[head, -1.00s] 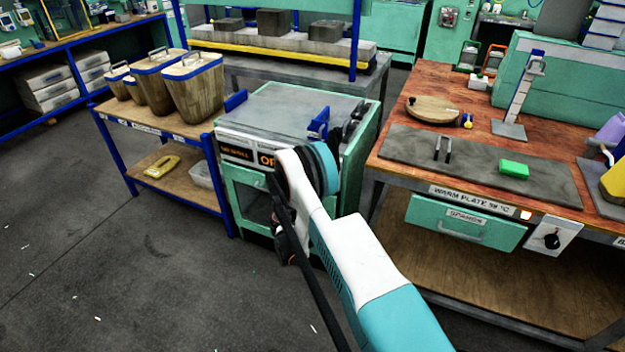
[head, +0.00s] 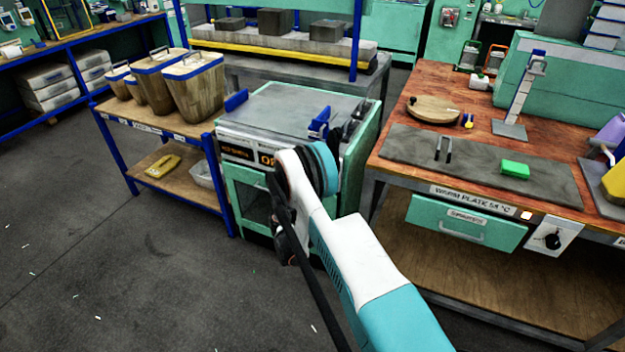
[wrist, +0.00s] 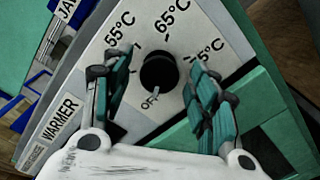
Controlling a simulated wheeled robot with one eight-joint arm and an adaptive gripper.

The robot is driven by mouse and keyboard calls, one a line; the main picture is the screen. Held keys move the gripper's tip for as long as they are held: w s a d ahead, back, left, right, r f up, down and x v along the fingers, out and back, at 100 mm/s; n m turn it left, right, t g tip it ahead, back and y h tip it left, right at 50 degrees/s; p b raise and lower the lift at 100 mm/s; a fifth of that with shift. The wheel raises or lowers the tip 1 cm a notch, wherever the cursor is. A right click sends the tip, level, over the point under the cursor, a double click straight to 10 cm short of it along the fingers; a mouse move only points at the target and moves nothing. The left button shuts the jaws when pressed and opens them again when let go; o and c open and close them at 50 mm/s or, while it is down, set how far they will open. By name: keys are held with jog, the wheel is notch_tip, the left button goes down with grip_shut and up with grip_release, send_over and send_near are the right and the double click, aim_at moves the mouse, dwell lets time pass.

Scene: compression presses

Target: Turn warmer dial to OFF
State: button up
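The warmer dial (wrist: 158,72) is a round black knob on a pale panel marked WARMER, with 55°C, 65°C, 75°C and OFF printed around it. A small pale mark shows at the knob's lower right edge, near the OFF print; I cannot tell the exact setting. My gripper (wrist: 160,92) is open, with one teal-padded finger on each side of the knob and visible gaps to it. In the head view, my gripper (head: 288,240) is low at the front of the green cabinet (head: 250,188), partly hidden by my arm. The warmer dial is hidden there.
A shelf (head: 140,115) with bins stands left. Open floor lies at front left.

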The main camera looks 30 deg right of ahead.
jog(key=shift+r, duration=0.15)
jog(key=o, duration=0.6)
notch_tip(320, 180, up, 6)
jog(key=shift+w+d+r, duration=0.25)
jog(key=shift+w+d, duration=0.1)
jog(key=shift+w, duration=0.05)
jog(key=r, duration=0.1)
jog(key=a+r, duration=0.1)
jog(key=s+r, duration=0.1)
jog(key=shift+a, duration=0.2)
jog(key=c, duration=0.6)
jog(key=shift+w+d, duration=0.15)
jog(key=shift+w, duration=0.05)
jog(key=shift+d+r, duration=0.1)
jog(key=shift+d, duration=0.05)
